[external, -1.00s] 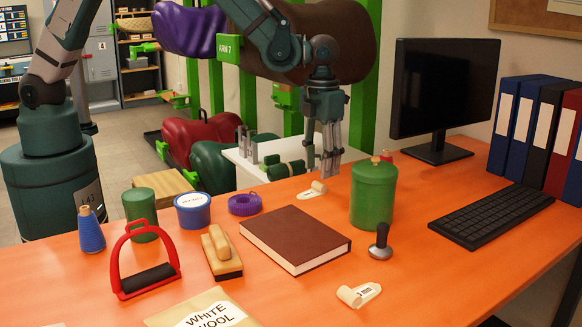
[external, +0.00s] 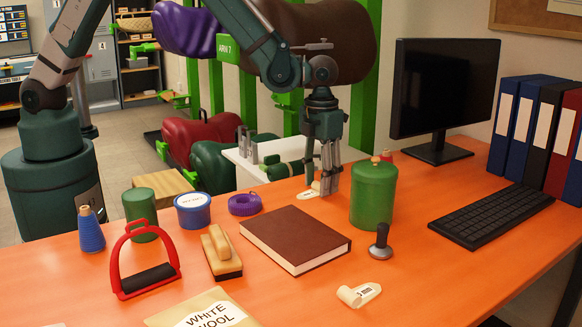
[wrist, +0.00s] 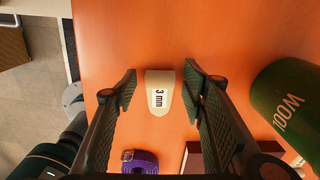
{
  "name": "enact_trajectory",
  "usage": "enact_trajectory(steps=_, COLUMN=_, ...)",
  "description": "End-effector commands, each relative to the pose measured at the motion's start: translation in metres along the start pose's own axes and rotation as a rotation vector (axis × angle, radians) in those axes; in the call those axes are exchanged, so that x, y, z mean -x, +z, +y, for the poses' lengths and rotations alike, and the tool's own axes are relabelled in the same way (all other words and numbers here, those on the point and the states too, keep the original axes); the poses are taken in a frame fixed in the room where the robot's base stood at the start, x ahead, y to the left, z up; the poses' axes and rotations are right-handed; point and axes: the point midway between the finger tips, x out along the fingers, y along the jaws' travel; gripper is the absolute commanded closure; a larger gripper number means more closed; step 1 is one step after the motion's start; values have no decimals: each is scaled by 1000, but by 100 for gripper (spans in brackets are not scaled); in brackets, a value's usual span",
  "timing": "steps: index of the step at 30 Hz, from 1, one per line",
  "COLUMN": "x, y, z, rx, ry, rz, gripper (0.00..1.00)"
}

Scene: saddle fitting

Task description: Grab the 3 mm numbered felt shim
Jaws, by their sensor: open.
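The cream felt shim (wrist: 160,92) marked "3 mm" lies on the orange table in the wrist view, between my open fingers and apart from both. It also shows in the external view (external: 306,195), partly hidden behind my fingers. My gripper (external: 328,190) is low over the table there, fingers pointing down; in the wrist view my gripper (wrist: 160,85) is open and empty. A second cream shim (external: 359,295) lies near the front of the table; its marking is too small to read.
The green canister (external: 373,195) stands close to the right of my gripper. A brown book (external: 295,238) lies in front, and a purple coil (external: 245,204) lies to the left. A monitor (external: 443,90) stands further right. The table's back edge is close behind the shim.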

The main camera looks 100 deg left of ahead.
Motion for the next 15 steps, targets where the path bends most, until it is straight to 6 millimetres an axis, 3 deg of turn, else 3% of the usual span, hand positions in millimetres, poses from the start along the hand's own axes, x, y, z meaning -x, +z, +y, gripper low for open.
enact_trajectory(steps=15, x=0, y=0, z=0, rx=0, ry=0, rz=0, gripper=58)
